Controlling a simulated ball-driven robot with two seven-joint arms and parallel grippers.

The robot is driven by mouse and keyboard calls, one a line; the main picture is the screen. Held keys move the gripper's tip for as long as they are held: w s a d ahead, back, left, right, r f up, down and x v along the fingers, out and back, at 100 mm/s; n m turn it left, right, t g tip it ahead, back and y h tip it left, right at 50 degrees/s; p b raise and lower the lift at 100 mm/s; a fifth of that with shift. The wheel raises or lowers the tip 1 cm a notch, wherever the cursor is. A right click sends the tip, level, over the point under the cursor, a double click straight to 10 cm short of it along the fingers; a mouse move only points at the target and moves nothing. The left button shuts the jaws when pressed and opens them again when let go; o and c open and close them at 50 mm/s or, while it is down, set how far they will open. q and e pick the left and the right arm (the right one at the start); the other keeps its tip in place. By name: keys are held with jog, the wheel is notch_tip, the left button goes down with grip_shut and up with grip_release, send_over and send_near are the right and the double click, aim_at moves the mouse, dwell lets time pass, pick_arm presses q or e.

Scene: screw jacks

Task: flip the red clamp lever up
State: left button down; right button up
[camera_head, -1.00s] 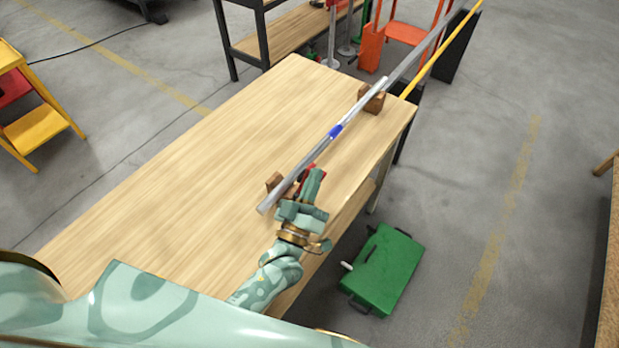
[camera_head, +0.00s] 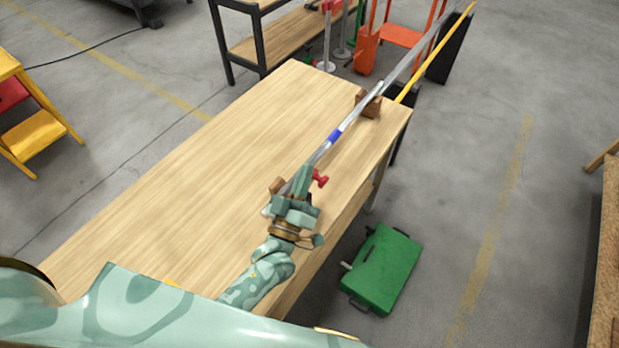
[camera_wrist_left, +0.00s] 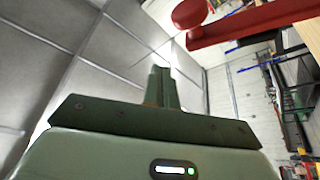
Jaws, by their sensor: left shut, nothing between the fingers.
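The red clamp lever (camera_head: 320,179) shows at the near end of a silver rod (camera_head: 322,148) on the wooden table. It sticks out just right of my left gripper (camera_head: 305,172); its base is hidden behind the gripper. In the left wrist view the lever (camera_wrist_left: 250,25) is a red bar with a round knob, close by, above and right of the fingertips (camera_wrist_left: 162,75). The left gripper is shut with nothing in it. I see a gap between fingers and lever in the wrist view. How far the lever is turned, I cannot tell. My right gripper is not in view.
The rod with a blue band rests on a brown wooden block (camera_head: 368,104) at the table's far end. Another brown block (camera_head: 277,185) is by the gripper. The left part of the table (camera_head: 190,190) is clear. A green case (camera_head: 382,268) lies on the floor at right.

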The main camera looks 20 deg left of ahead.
pick_arm(q)
jog(key=b+v, duration=0.1)
jog(key=v, duration=0.8)
jog(key=shift+d+f, duration=0.25)
